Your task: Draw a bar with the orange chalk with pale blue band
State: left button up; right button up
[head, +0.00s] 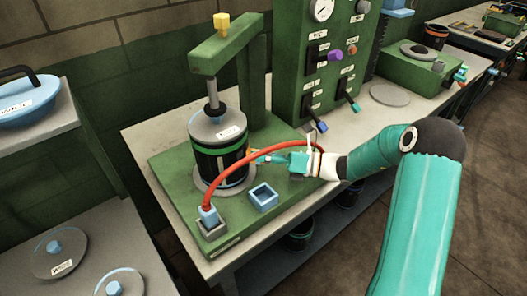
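My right gripper (270,159), teal, comes in from the right with its fingertips close to a black cylinder (220,162) with green and pale bands under a grey metal cap. A small open blue box (263,196) stands just in front of the gripper. My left gripper is not in view.
A green press frame (225,48) stands over the cylinder on a green base (171,163). A red hose (219,185) arcs from a blue fitting past the gripper. A green control panel (297,78) with levers stands behind. Shelves with lids are at left.

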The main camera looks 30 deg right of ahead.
jog(key=shift+s+a, duration=0.6)
jog(key=shift+a, duration=0.1)
jog(key=shift+p+v, duration=0.5)
jog(key=shift+v, duration=2.55)
jog(key=shift+v, duration=0.85)
jog(key=shift+s+d, duration=0.4)
jog(key=shift+d, duration=0.1)
